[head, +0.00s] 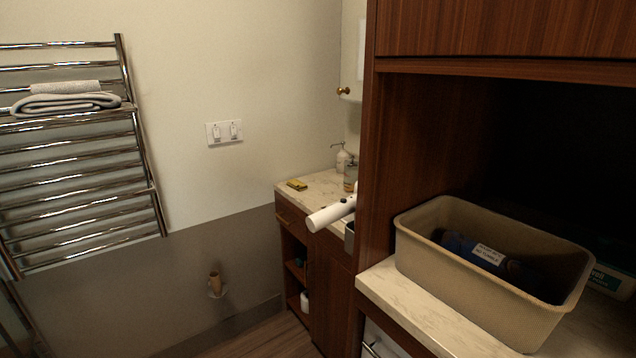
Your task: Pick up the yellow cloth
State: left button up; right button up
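The yellow cloth (297,184) looks like a small, flat, folded yellow piece with a darker side. It lies on the far marble-look counter (322,186), near its left edge by the wall. It is small in the view, so its folds are hard to make out. Neither of my grippers shows in the head view.
A soap dispenser (342,159) stands behind the cloth. A white cylindrical object (331,214) juts past the counter front. A tall wooden panel (367,150) hides the counter's right part. A beige bin (480,290) stands on the near counter. A towel rack (75,153) is at left.

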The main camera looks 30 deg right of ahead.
aim_at(295, 184)
jog(key=z, duration=0.95)
